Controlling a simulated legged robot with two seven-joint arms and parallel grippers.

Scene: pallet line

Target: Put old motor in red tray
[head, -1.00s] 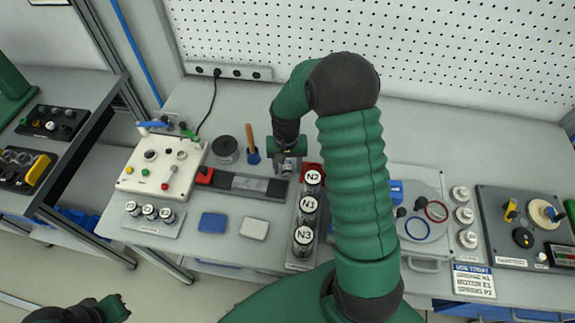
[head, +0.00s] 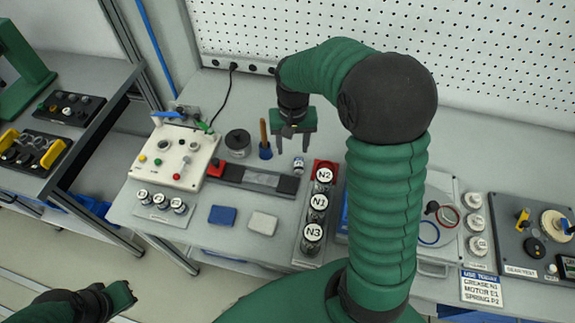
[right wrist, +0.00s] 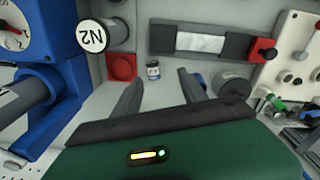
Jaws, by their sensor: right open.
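The small silver and dark cylinder that looks like the old motor (head: 299,165) stands upright on the bench; its top shows in the right wrist view (right wrist: 153,71). The red tray (right wrist: 122,67), a small square with a round recess, lies beside it, apart, and looks empty. In the head view the tray (head: 319,165) is partly hidden by the N2 canister. My right gripper (head: 293,136) is open and empty above and behind the motor. In the wrist view the motor shows beyond its spread fingers (right wrist: 160,85). My left gripper (head: 122,295) is at the lower left, off the bench; its jaws are unclear.
Canisters N2 (head: 323,177), N1 and N3 stand in a row in front of the tray. A grey vise (head: 255,179), a wooden-handled tool in a blue holder (head: 265,150) and a dark spool (head: 238,143) are to the left. Blue and grey pads lie near the front edge.

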